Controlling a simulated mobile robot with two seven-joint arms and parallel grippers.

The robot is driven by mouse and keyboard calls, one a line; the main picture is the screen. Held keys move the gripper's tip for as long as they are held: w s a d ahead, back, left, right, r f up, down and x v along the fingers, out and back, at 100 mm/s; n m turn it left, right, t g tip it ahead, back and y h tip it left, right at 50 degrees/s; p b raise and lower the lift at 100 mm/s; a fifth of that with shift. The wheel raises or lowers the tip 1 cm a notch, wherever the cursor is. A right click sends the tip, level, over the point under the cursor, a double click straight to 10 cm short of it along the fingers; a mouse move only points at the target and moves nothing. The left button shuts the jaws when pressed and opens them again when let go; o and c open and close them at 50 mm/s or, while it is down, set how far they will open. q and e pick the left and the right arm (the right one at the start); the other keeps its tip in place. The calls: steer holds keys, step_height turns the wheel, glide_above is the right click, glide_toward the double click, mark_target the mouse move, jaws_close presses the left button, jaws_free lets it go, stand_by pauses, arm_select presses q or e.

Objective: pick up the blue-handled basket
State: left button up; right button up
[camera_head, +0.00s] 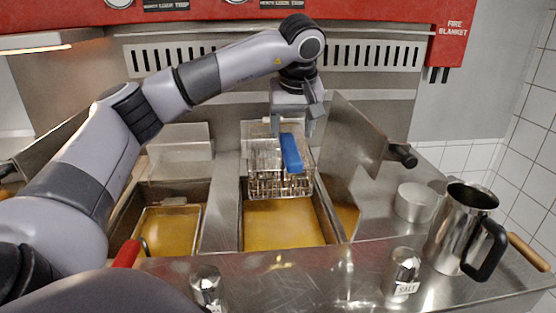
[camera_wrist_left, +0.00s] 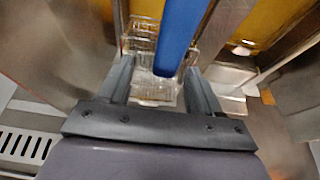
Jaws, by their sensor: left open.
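The blue-handled basket is a wire fry basket (camera_head: 265,180) at the back of the middle fryer vat, above yellow oil. Its blue handle (camera_head: 291,153) rises along the basket's right side in the head view. My left gripper (camera_head: 291,128) is open above the basket, with its fingers around the upper end of the handle. In the left wrist view the blue handle (camera_wrist_left: 178,35) reaches between the two open fingers (camera_wrist_left: 160,85), with gaps on both sides. The wire basket (camera_wrist_left: 150,70) shows behind it. My right gripper is not in view.
A red-handled basket (camera_head: 155,230) sits in the left vat. A raised metal panel (camera_head: 355,130) stands right of the blue handle. A steel jug (camera_head: 460,230), a small pot (camera_head: 415,203) and a salt shaker (camera_head: 402,272) stand at the right. A slotted back wall is behind.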

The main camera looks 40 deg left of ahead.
mark_target(287, 136)
arm_select(q)
steer(key=x, duration=0.3)
steer(key=p+x, duration=0.1)
steer(key=x, duration=0.1)
steer(key=shift+s+a+f, duration=0.2)
steer(key=shift+a, duration=0.3)
steer(key=shift+w+a+f, duration=0.15)
steer(key=shift+w+f, duration=0.05)
steer(key=shift+f, duration=0.3)
steer(key=shift+r, duration=0.1)
jaws_close()
